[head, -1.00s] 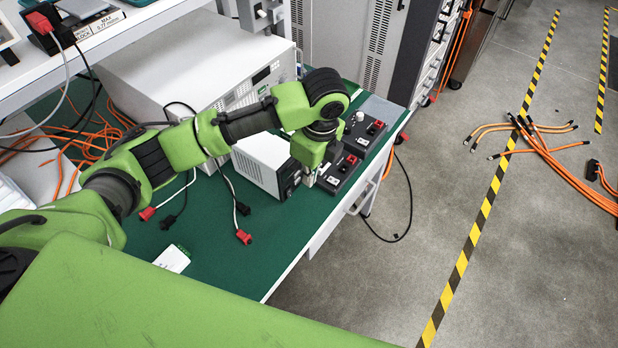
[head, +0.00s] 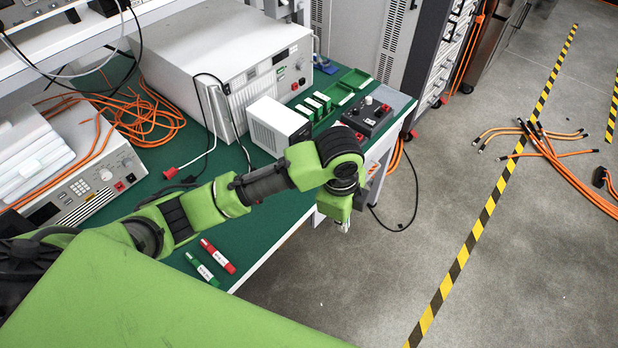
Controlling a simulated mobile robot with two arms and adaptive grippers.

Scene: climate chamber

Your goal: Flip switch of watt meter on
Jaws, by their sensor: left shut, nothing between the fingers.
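A small white box (head: 279,124), possibly the watt meter, stands on the green bench near its front edge. Its lower front is covered by my arm, so no switch on it shows. Beside it, further right, is a black box (head: 370,117) with a knob and a red switch; no label can be read, and I cannot tell the switch's position. My left gripper (head: 343,227) is shut and empty. It points down beyond the bench's front edge, over the floor in this view, apart from both boxes. My right gripper is not in view.
A large white instrument (head: 215,62) stands behind. A grey instrument (head: 85,180) and orange cables (head: 150,120) fill the left. Green trays (head: 350,88) lie beyond the white box. A red marker (head: 217,256) and a green marker (head: 202,269) lie near the front edge.

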